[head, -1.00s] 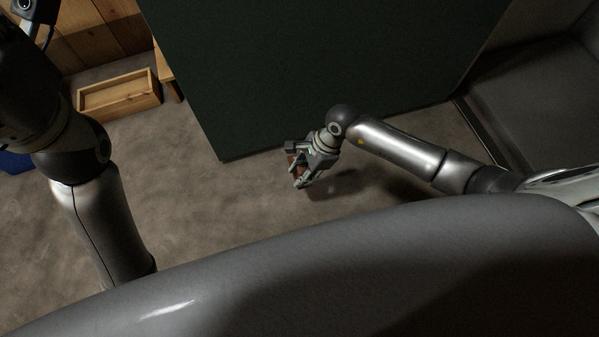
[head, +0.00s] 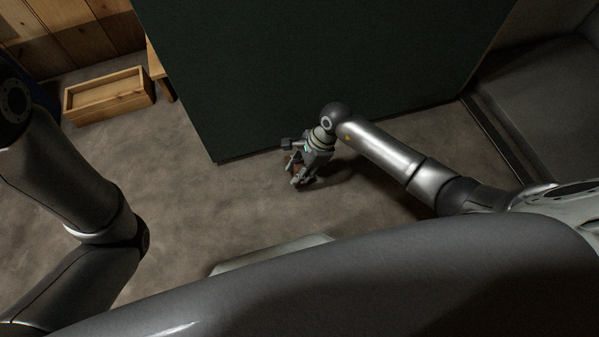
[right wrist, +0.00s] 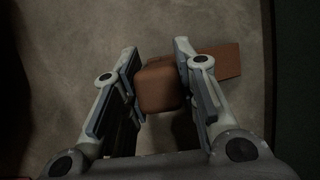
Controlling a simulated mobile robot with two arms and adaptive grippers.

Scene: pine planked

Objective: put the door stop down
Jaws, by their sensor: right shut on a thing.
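The door stop is a reddish-brown wedge (right wrist: 161,86), seen in the right wrist view between the two fingers of my right gripper (head: 298,172). Its thinner part sticks out past the right finger. In the head view only a small bit of brown shows between the fingers. My right gripper is shut on it and points down, close over the floor in front of the dark green panel. I cannot tell whether the door stop touches the floor. My left arm comes in at the left of the head view, but its gripper is out of the picture.
The dark green panel (head: 310,75) stands just behind my right gripper. An open wooden box (head: 108,98) lies on the floor at the back left, near a wooden leg (head: 160,72). The grey-brown floor (head: 205,205) left of the gripper is clear.

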